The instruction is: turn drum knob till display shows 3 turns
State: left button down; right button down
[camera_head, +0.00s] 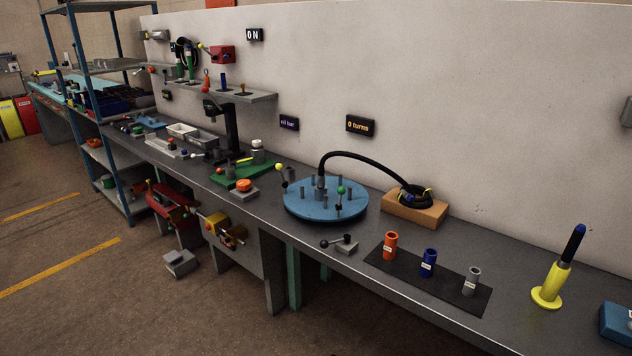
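The blue round drum (300,207) lies flat on the workbench, with several grey upright pins on it. A knob with a green ball top (341,189) stands on the drum's right part; I take it for the drum knob. The display (360,125) on the wall behind the drum reads "0 turns". Neither of my grippers is in view, and nothing touches the knob.
A lever with a black ball (340,243) stands at the bench's front edge before the drum. Orange, blue and grey cylinders stand on a dark mat (400,268) to the right. A yellow stand (547,294) is farther right.

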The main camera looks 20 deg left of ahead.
aim_at(244, 184)
jog(key=i+j+z, duration=0.15)
jog(key=j, duration=0.5)
jog(key=j+z, duration=0.15)
jog(key=j, duration=0.5)
jog(key=i, duration=0.05)
